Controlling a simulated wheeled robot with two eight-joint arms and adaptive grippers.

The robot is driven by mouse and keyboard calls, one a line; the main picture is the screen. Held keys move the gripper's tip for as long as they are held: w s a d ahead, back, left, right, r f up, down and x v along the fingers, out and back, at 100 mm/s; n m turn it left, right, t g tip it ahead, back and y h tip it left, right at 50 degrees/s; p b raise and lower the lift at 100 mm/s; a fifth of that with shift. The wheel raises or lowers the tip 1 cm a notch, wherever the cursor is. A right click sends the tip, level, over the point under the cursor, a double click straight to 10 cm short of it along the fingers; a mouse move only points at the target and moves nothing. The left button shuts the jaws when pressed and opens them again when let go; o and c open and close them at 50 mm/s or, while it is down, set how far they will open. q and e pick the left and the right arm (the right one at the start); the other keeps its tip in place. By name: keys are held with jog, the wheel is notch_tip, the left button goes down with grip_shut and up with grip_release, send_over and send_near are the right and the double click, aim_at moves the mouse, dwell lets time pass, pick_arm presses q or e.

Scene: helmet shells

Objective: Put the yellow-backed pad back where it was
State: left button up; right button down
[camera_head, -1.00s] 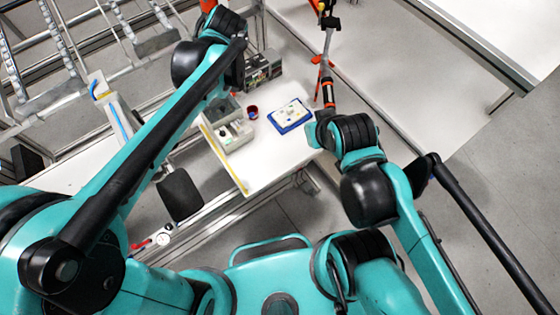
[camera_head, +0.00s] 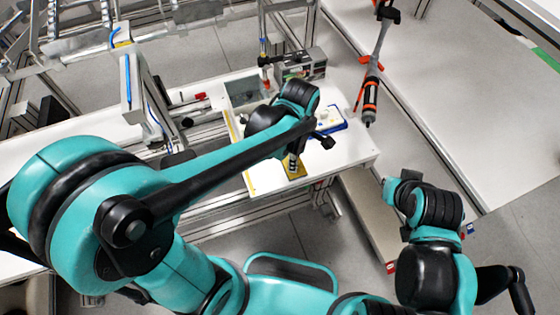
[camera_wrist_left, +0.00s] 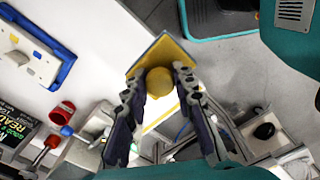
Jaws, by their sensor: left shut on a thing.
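The yellow-backed pad (camera_wrist_left: 168,50) is a flat yellow square with a round yellow knob facing the left wrist camera. My left gripper (camera_wrist_left: 158,82) is shut on that knob, with one dark finger on each side. In the head view the pad (camera_head: 294,171) shows as a small yellow patch below the left gripper (camera_head: 293,158), over the front part of the white table (camera_head: 345,152). I cannot tell whether the pad touches the table. My right arm is at the right, beyond the table edge; its gripper fingers are not visible.
A blue tray with a white part (camera_head: 331,119) lies on the table, also in the wrist view (camera_wrist_left: 61,50). A grey bin (camera_head: 243,88) and a dark box (camera_head: 303,64) stand at the back. A red cup (camera_wrist_left: 62,113) shows in the wrist view. An orange-black tool (camera_head: 370,98) hangs at the right.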

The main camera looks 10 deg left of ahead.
pick_arm(q)
jog(key=w+a+f+b, duration=0.1)
jog(key=a, duration=0.1)
jog(key=w+a+f, duration=0.2)
jog(key=w+a+f+b, duration=0.1)
jog(key=w+a+f, duration=0.1)
jog(key=a, duration=0.1)
jog(key=shift+f+b, duration=0.2)
jog(key=shift+b, duration=0.15)
jog(key=shift+f+b, duration=0.9)
jog(key=shift+f, duration=1)
jog(key=shift+f, duration=0.15)
jog(key=o, duration=1)
jog(key=shift+o, duration=0.2)
